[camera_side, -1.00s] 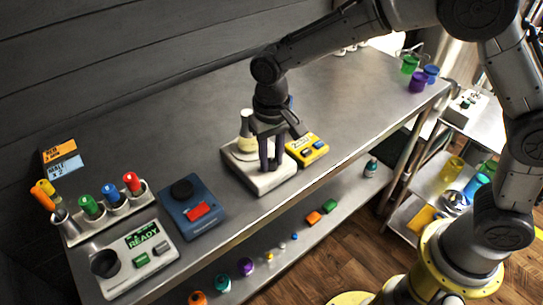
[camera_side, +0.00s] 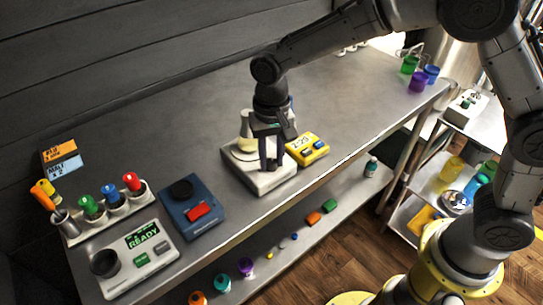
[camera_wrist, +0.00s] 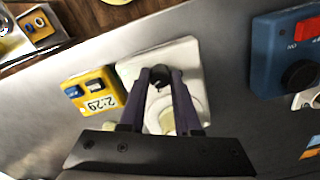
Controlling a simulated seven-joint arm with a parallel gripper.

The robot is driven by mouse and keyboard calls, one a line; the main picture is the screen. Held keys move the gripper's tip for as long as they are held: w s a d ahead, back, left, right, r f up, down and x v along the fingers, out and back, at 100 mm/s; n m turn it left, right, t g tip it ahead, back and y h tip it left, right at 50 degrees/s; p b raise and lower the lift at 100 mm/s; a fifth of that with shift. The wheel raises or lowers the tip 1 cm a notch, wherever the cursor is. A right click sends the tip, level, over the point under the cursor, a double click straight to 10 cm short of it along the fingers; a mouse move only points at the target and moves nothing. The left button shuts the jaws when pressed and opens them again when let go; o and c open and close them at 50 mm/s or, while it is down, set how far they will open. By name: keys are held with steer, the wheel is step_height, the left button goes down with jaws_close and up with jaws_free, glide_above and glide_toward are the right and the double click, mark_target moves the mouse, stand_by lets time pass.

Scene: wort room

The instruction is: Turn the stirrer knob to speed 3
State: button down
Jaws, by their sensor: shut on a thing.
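The stirrer (camera_side: 238,160) is a white box on the metal bench, with a flask of pale yellow liquid (camera_side: 246,142) standing on it. My gripper (camera_side: 271,166) points down at the stirrer's front part, its fingers close together. In the wrist view my gripper (camera_wrist: 160,72) is shut at the stirrer (camera_wrist: 192,54), on what looks like its small dark knob. The fingers mostly hide the knob, and its pointer and speed marks cannot be read. The flask (camera_wrist: 167,122) shows partly between the fingers.
A yellow timer (camera_side: 307,149) stands close beside the stirrer, on its right. A blue device with a red patch (camera_side: 193,207) stands to the left. Farther left are a white device reading READY (camera_side: 137,259) and a rack of coloured-capped bottles (camera_side: 108,208).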

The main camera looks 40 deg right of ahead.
mark_target(272, 161)
steer(key=c, duration=0.6)
jaws_free()
steer(key=shift+r, duration=0.1)
step_height(272, 161, up, 14)
